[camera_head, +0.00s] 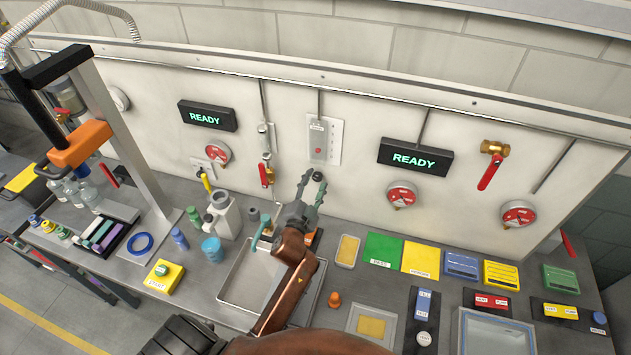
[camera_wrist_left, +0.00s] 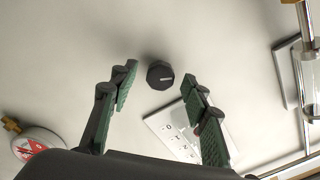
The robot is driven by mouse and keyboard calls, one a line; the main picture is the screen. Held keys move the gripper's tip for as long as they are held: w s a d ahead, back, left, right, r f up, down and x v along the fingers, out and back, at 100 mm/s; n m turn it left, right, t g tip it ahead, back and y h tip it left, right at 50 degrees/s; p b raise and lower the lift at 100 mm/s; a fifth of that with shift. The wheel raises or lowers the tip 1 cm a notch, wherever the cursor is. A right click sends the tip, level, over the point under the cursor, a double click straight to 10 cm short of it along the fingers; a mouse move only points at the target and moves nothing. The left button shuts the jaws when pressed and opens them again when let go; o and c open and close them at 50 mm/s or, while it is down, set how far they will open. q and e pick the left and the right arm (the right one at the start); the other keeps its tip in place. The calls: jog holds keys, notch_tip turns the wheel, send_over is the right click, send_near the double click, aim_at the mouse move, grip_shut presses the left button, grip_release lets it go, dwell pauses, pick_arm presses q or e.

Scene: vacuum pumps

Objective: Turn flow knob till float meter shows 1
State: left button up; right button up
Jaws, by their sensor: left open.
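The flow knob shows in the left wrist view as a small dark knob (camera_wrist_left: 160,75) with a pale pointer line on the light panel wall. The float meter (camera_head: 317,141) is a grey upright gauge with a red spot low on a white scale plate. The plate also shows at an angle in the left wrist view (camera_wrist_left: 178,132). My left gripper (camera_head: 312,183) is raised to the wall just below the meter. Its green-padded fingers (camera_wrist_left: 158,82) are open, one on each side of the knob in the wrist view. I cannot tell whether they touch it. My right gripper is out of view.
A red-handled valve (camera_head: 266,174) is on the wall left of the gripper. Red gauges (camera_head: 401,195) and READY displays (camera_head: 415,157) are on the wall too.

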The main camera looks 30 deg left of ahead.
pick_arm(q)
jog(key=shift+s+d, duration=0.1)
jog(key=shift+s, duration=0.55)
jog(key=shift+s+d+p, duration=0.2)
jog(key=shift+s+p, duration=0.2)
jog(key=shift+s, duration=0.25)
jog(key=shift+p+v, duration=0.4)
jog(key=shift+v, duration=1.9)
jog(key=shift+c, duration=0.2)
